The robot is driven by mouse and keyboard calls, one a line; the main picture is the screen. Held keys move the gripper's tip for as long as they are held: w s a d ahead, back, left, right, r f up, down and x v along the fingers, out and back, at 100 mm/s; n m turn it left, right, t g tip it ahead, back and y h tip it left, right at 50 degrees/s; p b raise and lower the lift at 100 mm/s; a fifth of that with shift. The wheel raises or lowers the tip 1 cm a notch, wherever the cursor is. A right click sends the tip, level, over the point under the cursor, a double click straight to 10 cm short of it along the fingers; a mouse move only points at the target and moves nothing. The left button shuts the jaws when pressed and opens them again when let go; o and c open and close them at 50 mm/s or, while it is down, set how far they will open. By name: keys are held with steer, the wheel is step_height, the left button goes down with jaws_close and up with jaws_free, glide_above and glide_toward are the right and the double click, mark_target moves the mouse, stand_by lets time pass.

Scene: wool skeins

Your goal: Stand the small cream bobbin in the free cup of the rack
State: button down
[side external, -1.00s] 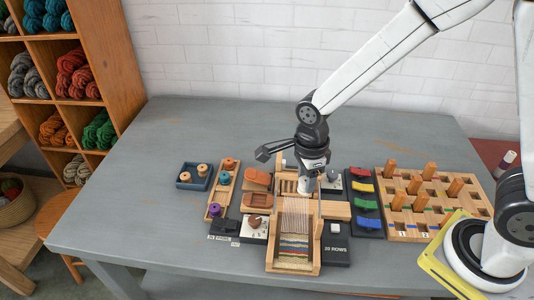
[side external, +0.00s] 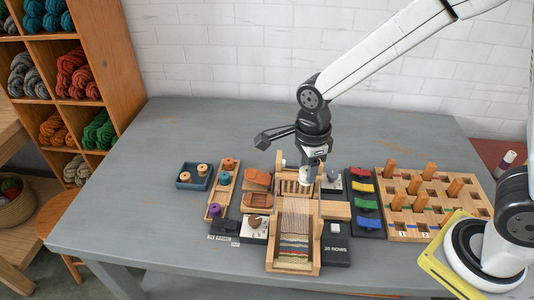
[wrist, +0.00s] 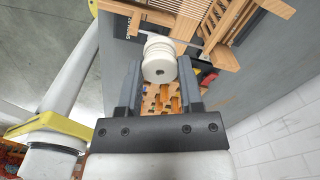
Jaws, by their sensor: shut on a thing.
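The small cream bobbin (wrist: 158,62) is between the fingertips of my gripper (wrist: 160,72) in the wrist view, with its round end and centre hole facing the camera. In the side external view my gripper (side external: 309,177) is over the back part of the wooden loom, to the right of the rack. The narrow wooden rack (side external: 208,214) holds an orange bobbin (side external: 229,163), a teal bobbin (side external: 224,177) and a purple bobbin (side external: 214,209). Its free cup (side external: 219,194) is between the teal and purple bobbins.
The loom (side external: 272,262) with striped weaving stands below and left of my gripper. Brown shuttles (side external: 258,179) lie between it and the rack. A blue tray (side external: 184,187) with tan bobbins is left of the rack. A pegged wooden board (side external: 440,233) is at right. The table's left part is clear.

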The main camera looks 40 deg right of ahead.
steer(key=w+a+f, duration=0.3)
steer(key=w+f, duration=0.1)
steer(key=w, duration=0.4)
steer(key=w+a+f, duration=0.3)
steer(key=w+f, duration=0.2)
steer(key=w, duration=0.3)
steer(key=w+a+f, duration=0.3)
steer(key=w+f, duration=0.2)
steer(key=w, duration=0.2)
steer(key=shift+w+a, duration=0.4)
steer(key=shift+f, duration=0.2)
steer(key=shift+f, duration=1.7)
steer(key=shift+f, duration=1.6)
stand_by(1.3)
steer(key=shift+c, duration=0.8)
jaws_free()
steer(key=shift+o, duration=0.2)
